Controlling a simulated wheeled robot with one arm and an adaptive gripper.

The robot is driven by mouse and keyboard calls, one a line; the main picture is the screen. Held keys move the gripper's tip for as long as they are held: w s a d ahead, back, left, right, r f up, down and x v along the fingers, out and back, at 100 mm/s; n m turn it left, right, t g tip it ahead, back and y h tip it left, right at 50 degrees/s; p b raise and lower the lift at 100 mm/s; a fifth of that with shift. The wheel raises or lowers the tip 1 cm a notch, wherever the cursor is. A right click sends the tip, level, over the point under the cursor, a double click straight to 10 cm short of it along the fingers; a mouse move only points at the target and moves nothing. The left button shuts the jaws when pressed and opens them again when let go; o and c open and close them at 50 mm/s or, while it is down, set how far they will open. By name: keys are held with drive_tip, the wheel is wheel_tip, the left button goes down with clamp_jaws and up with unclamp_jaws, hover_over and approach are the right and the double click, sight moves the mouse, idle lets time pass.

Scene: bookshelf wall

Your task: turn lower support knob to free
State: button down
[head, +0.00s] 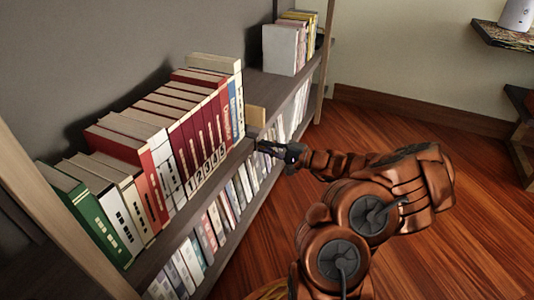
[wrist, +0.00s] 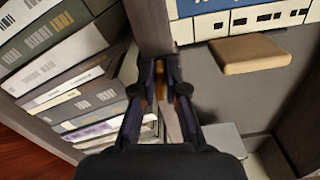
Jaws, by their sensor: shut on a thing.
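My gripper (head: 278,150) is at the front edge of the middle shelf, just right of the row of thick books in the head view. In the wrist view my gripper (wrist: 166,72) has its dark fingers close together at the end of the shelf board. A small orange-brown piece (wrist: 160,85) shows between the fingers and seems to be the lower support knob. The fingers are shut on it and hide most of it. Its turned position cannot be made out. In the head view the knob is hidden by my gripper.
The shelf edge (wrist: 150,25) runs up from my fingertips. A tan block (wrist: 250,55) lies on the shelf, also seen in the head view (head: 256,115). Red and white books (head: 180,125) stand to the left. Lower books (wrist: 60,60) are close beside the fingers. Open wooden floor (head: 400,130) lies right.

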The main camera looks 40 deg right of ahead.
drive_tip(key=shift+f+n+b, duration=0.15)
drive_tip(key=shift+n+b, duration=0.25)
drive_tip(key=shift+n, duration=0.6)
drive_tip(key=c, duration=1.2)
unclamp_jaws()
drive_tip(key=shift+c, duration=0.2)
drive_tip(key=shift+s, duration=0.1)
drive_tip(key=v, duration=1.2)
